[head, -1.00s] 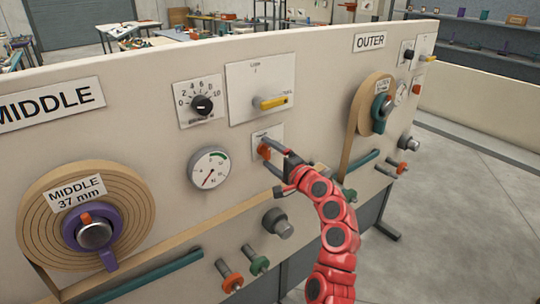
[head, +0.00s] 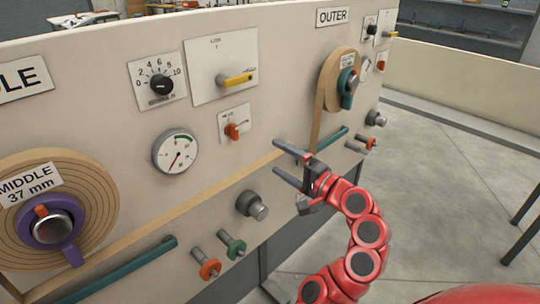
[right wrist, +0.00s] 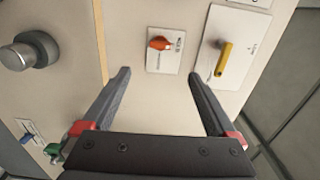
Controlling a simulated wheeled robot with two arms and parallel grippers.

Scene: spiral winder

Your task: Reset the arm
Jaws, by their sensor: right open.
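My red right arm comes in from the lower right in the head view. Its gripper (head: 278,163) is open and empty, in front of the panel, below and to the right of a small plate with an orange switch (head: 232,131). In the right wrist view both fingers (right wrist: 165,85) stand apart with nothing between them. The orange switch (right wrist: 160,43) shows beyond the fingertips, apart from them. My left gripper is not in view.
The upright panel (head: 110,110) carries a yellow-handled lever (head: 236,79), a numbered knob (head: 161,84), a gauge (head: 175,151), the middle spool (head: 90,200) and the outer spool (head: 333,80). A grey knob (head: 252,205) sticks out below my gripper. Open floor lies at the right.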

